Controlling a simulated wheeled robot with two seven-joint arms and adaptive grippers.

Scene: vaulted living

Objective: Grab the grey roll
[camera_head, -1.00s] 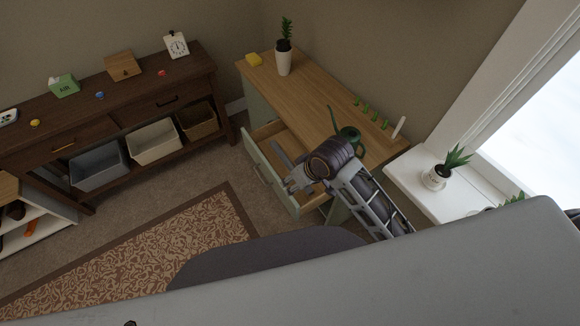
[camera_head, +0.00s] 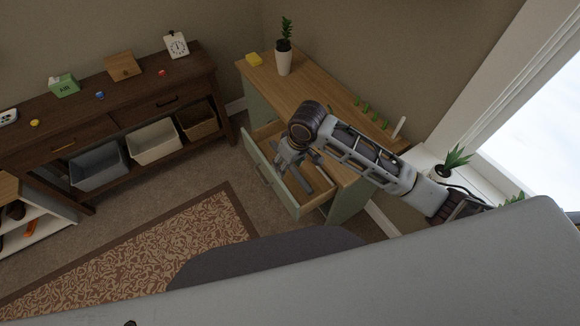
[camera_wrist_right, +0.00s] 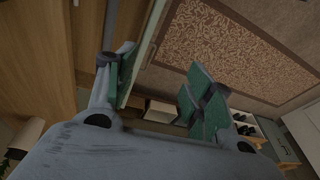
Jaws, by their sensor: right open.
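The pale green drawer (camera_head: 267,180) of the wooden-topped desk stands pulled out. A long grey bar shape, apparently the grey roll (camera_head: 304,182), lies inside it, partly hidden behind my right gripper. In the wrist view a narrow grey strip, probably the same roll (camera_wrist_right: 107,25), runs up from beside the left finger. My right gripper (camera_head: 287,161) is over the drawer, pointing down. In the wrist view my right gripper (camera_wrist_right: 165,92) has its green-padded fingers spread apart with nothing held between them. My left gripper is out of view.
A dark sideboard (camera_head: 130,115) with baskets stands at left. A patterned rug (camera_head: 150,260) covers the floor in front.

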